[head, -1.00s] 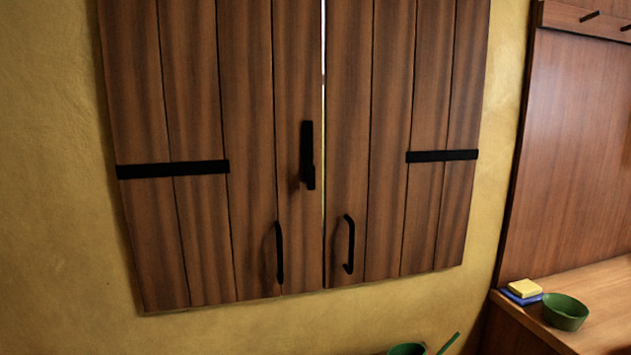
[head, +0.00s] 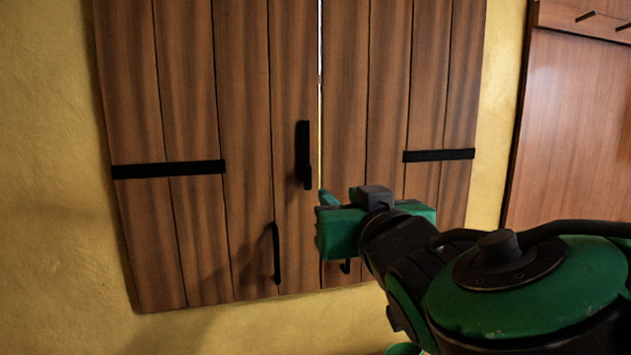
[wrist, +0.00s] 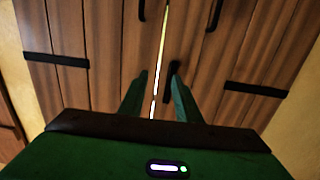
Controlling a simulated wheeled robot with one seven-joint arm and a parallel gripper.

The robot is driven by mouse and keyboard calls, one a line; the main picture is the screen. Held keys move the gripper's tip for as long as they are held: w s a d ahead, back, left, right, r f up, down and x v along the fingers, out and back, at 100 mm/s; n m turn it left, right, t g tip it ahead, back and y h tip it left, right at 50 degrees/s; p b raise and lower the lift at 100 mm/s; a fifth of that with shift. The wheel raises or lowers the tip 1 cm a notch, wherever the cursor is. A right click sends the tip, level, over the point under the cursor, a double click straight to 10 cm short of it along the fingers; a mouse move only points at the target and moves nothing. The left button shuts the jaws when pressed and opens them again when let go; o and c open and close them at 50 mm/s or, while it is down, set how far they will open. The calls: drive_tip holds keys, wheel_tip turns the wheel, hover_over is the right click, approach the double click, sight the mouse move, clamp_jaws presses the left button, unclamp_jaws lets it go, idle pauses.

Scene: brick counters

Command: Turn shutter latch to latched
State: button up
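The shutter latch (head: 303,155) is a black bar on the left wooden shutter (head: 240,120), close beside the bright gap between the two shutters. It stands upright, parallel to the gap, and does not cross it. My gripper (head: 321,205) is in front of the shutters, just below and right of the latch in the head view. In the wrist view, which looks turned over, the gripper's green fingers (wrist: 157,85) are apart with nothing held. The latch (wrist: 171,82) shows there just inside the right finger, partly hidden; I cannot tell whether they touch.
Black pull handles hang below the latch: the left one (head: 276,253) shows whole, the right one (head: 346,266) is mostly behind my gripper. Black hinge straps (head: 170,169) cross the shutters. Yellow wall (head: 50,200) lies left; a wooden panel (head: 570,130) stands right.

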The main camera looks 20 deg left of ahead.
sight(310, 176)
drive_tip(key=shift+y, duration=0.5)
drive_tip(key=x, duration=0.3)
drive_tip(key=s+a+x, duration=0.1)
drive_tip(key=x, duration=0.3)
drive_tip(key=a+r+x, duration=0.1)
drive_tip(key=x, duration=0.2)
drive_tip(key=shift+a, duration=0.1)
clamp_jaws()
